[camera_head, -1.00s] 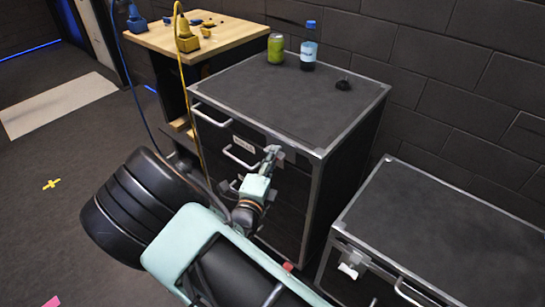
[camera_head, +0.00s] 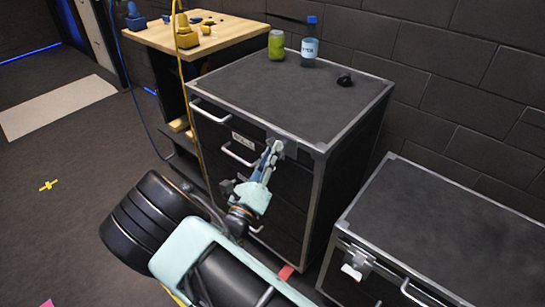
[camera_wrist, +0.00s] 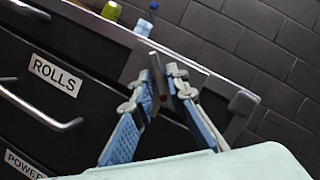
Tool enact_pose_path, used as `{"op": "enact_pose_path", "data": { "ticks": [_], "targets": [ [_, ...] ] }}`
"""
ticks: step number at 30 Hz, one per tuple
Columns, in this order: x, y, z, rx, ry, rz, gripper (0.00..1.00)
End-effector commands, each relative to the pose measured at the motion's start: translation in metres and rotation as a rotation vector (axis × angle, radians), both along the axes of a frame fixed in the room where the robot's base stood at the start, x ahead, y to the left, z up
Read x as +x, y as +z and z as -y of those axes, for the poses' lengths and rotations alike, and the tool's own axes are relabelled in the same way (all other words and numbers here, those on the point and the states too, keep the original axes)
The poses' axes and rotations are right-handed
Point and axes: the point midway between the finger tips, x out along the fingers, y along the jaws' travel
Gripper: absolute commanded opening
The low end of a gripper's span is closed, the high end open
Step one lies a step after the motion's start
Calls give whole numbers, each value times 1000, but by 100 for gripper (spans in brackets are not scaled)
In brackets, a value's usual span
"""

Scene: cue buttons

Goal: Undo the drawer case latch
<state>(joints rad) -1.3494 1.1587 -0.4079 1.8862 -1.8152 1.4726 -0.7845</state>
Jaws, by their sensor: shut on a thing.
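The drawer case (camera_head: 330,160) is tall and black with silver edges and pull handles on its front. Its latch (camera_head: 289,149) sits at the top right of the front, just under the lid edge. In the wrist view the latch (camera_wrist: 155,72) shows as a grey plate and a small dark lever. My gripper (camera_head: 273,148) reaches the latch from the front. In the wrist view its blue padded fingers (camera_wrist: 159,84) are closed on the latch lever, one on each side. The fingertips hide part of the lever.
A green can (camera_head: 276,45), a blue-capped bottle (camera_head: 309,48) and a small black object (camera_head: 345,79) stand on the case. A lower case (camera_head: 425,230) stands at right. A wooden-topped table (camera_head: 222,38) with cables is behind left.

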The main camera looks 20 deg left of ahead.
Motion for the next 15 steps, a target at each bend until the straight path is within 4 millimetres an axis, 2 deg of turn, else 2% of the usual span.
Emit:
{"op": "enact_pose_path", "data": {
  "ticks": [15],
  "targets": [
    [1,-4,-3,435,1,179,0]
  ]
}}
